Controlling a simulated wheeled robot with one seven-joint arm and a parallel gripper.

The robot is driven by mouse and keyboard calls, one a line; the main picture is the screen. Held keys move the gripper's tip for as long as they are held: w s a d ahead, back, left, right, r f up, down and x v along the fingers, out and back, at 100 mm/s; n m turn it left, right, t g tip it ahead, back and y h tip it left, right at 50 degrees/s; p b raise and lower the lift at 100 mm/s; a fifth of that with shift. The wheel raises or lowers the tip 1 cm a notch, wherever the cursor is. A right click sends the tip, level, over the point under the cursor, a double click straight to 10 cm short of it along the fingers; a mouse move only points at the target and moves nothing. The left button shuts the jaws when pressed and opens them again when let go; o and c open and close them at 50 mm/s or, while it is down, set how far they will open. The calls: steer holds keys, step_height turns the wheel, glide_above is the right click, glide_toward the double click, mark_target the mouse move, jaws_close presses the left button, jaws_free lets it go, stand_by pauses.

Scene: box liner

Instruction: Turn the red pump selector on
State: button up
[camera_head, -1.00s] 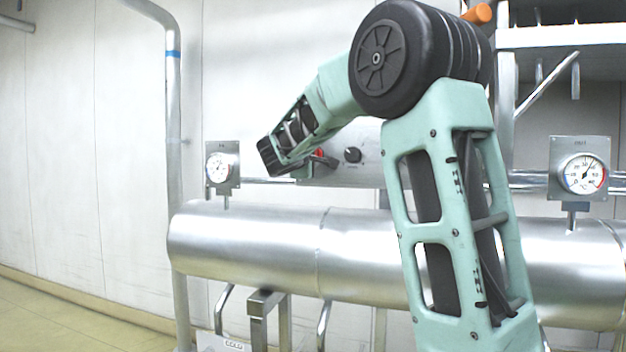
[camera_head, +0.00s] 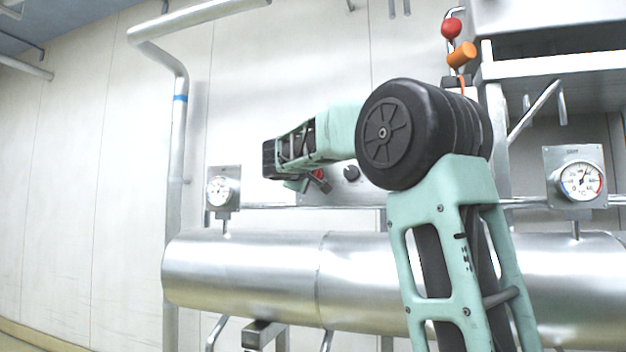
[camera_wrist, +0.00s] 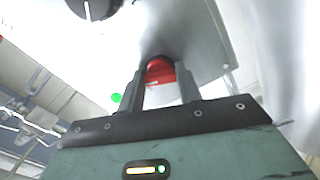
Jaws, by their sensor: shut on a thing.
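The red pump selector (camera_wrist: 160,71) is a red knob on a grey metal panel. In the wrist view it sits between the two dark fingers of my gripper (camera_wrist: 162,85), which is shut on it. In the head view a small red part of the selector (camera_head: 319,174) shows beside the dark finger of my gripper (camera_head: 322,182), at the panel (camera_head: 345,192). My arm hides much of the panel there. I cannot read any marks around the selector, so its setting cannot be told.
A black knob (camera_head: 351,173) is to the right on the same panel. A green light (camera_wrist: 116,98) shows in the wrist view. Dial gauges stand at left (camera_head: 220,190) and right (camera_head: 581,181). A large silver pipe (camera_head: 250,272) runs below the panel.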

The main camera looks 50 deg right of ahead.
steer(key=shift+f, duration=0.1)
steer(key=o, duration=1)
steer(key=b+v, duration=0.3)
steer(key=v, duration=1.4)
steer(key=shift+a+b, duration=0.2)
steer(key=shift+b, duration=0.1)
